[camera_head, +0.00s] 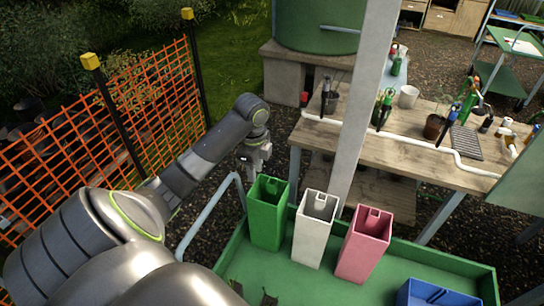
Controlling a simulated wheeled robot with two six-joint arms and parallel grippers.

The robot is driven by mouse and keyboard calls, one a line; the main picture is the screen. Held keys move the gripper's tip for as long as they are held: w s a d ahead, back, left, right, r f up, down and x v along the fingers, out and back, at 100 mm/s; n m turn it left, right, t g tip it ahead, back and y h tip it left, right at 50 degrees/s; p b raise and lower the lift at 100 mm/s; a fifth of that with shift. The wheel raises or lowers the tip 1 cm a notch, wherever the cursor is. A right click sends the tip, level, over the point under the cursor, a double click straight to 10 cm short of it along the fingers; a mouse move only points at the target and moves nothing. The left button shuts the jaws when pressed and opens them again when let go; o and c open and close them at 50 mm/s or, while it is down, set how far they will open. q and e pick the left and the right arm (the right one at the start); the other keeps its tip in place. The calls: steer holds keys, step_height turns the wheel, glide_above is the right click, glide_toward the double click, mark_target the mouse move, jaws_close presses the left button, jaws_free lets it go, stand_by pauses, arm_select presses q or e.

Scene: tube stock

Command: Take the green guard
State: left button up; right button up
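The green guard (267,222) is a tall, square, open-topped tube. It stands upright at the left end of a row in a green tray. My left gripper (252,165) hangs just above and to the left of the guard's top rim, near its back corner. It looks apart from the guard. The fingers are small and dark here, so I cannot tell whether they are open or shut. My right gripper is not in view.
A white tube (310,240) and a pink tube (358,256) stand right of the green one. A blue container (430,294) is at the lower right. The green tray (405,262) has a grey handle (208,219). A post (364,110) rises behind; a cluttered wooden bench (395,152) is beyond.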

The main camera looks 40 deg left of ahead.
arm_select(q)
steer(key=b, duration=0.6)
glide_above(269, 217)
steer(key=s+a, duration=0.1)
steer(key=a, duration=0.3)
step_height(269, 217, down, 7)
step_height(269, 217, down, 10)
steer(key=d+p, duration=0.1)
steer(key=p, duration=0.1)
steer(key=shift+p, duration=0.3)
steer(key=shift+w+f, duration=0.1)
jaws_close()
